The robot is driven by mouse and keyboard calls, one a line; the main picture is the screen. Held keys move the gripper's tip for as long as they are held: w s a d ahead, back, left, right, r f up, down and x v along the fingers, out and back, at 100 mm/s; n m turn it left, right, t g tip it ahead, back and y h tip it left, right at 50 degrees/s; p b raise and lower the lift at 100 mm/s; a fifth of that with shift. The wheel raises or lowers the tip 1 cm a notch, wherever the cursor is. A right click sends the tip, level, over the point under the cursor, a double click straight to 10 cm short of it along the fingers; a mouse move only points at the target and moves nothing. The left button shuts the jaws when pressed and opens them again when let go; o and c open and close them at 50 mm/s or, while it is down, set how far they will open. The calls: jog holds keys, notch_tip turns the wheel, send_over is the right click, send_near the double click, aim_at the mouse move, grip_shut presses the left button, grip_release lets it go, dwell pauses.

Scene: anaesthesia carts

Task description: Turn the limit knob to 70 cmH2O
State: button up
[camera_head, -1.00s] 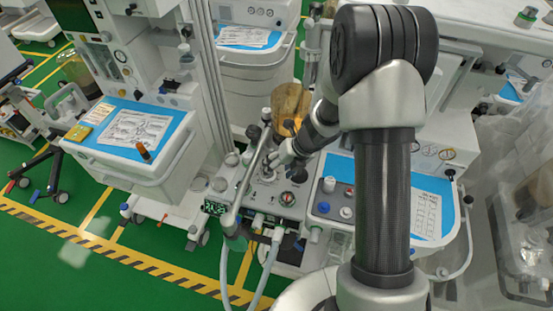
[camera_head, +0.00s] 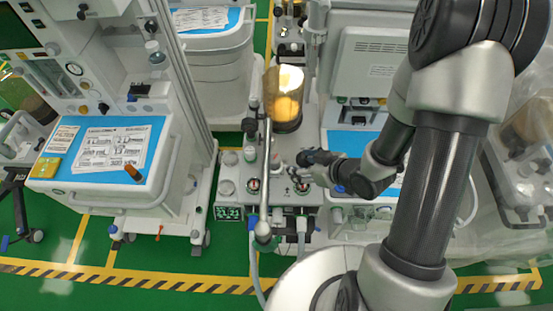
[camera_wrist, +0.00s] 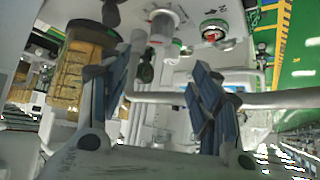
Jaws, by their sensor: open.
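The anaesthesia machine's control panel (camera_head: 276,207) is in the middle of the head view, with small knobs and round dials on its top. My gripper (camera_head: 287,171) reaches over it from the right, above its top. In the wrist view my gripper (camera_wrist: 162,72) has its two blue-grey fingers spread, with nothing between the tips. A pale round knob (camera_wrist: 162,24) stands beyond the gap, apart from the fingers. A dial with a red mark (camera_wrist: 213,30) is to its right. I cannot read any label, so I cannot tell which knob is the limit knob, nor its setting.
A grey tube (camera_head: 264,190) runs across the panel close to my gripper. An amber canister (camera_head: 284,108) stands behind it. A cart with a blue top (camera_head: 68,168) is at left. Green floor (camera_head: 120,280) is free in front.

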aim_at(276, 160)
jog(key=b+x, duration=0.7)
jog(key=x, duration=0.9)
jog(key=shift+w+a+f+b, duration=0.2)
jog(key=shift+b, duration=0.1)
jog(key=c, duration=1.1)
